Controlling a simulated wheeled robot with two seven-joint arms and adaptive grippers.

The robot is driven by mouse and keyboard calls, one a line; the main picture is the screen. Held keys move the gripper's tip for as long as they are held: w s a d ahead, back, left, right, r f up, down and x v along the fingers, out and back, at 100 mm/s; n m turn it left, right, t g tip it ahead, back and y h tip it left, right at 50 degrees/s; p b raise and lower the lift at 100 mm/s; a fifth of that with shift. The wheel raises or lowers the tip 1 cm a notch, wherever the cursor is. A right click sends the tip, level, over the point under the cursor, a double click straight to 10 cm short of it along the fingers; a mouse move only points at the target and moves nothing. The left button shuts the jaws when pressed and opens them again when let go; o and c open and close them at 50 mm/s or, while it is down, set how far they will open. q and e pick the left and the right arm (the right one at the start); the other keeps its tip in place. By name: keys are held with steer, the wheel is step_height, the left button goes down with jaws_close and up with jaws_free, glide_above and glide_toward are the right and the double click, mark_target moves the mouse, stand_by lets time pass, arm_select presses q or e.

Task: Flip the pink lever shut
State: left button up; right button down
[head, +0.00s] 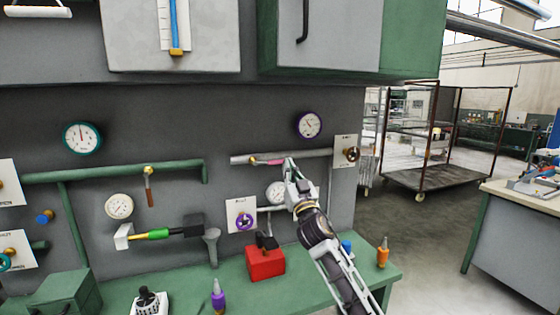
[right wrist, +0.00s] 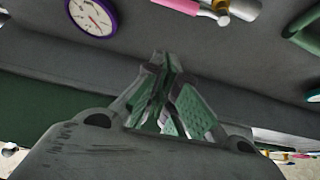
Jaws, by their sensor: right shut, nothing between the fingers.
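The pink lever (head: 271,161) is on the grey pipe (head: 315,155) on the back wall, right of its small brass valve (head: 253,160). It points right and lies roughly along the pipe. In the right wrist view the pink lever (right wrist: 182,5) shows at the top edge, partly cut off, with the brass valve (right wrist: 222,6) beside it. My right gripper (head: 288,164) is shut and empty, at the lever's right end in the head view; I cannot tell if they touch. In the wrist view its fingertips (right wrist: 165,60) appear apart from the lever. My left gripper is out of view.
A purple-rimmed gauge (head: 309,124) is above the pipe, and a white plate with a brown knob (head: 351,153) is at its right end. Below are a white gauge (head: 276,192), a purple knob (head: 245,222) and a red box (head: 265,262) on the green bench (head: 190,288).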

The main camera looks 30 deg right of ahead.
steer(key=shift+w+r, duration=0.1)
steer(key=shift+w, duration=0.05)
step_height(320, 180, up, 5)
steer(key=p, duration=0.3)
glide_above(271, 162)
steer(key=s+d, duration=0.1)
steer(key=s, duration=0.3)
steer(key=shift+w+d+f+b, duration=0.1)
steer(key=shift+w+f+b, duration=0.1)
steer(key=shift+f, duration=0.5)
steer(key=shift+w+d+f+b, duration=0.1)
steer(key=shift+w+f, duration=0.05)
steer(key=shift+f, duration=0.5)
steer(key=shift+w+d+f+b, duration=0.1)
steer(key=shift+w+f, duration=0.1)
steer(key=shift+f, duration=0.5)
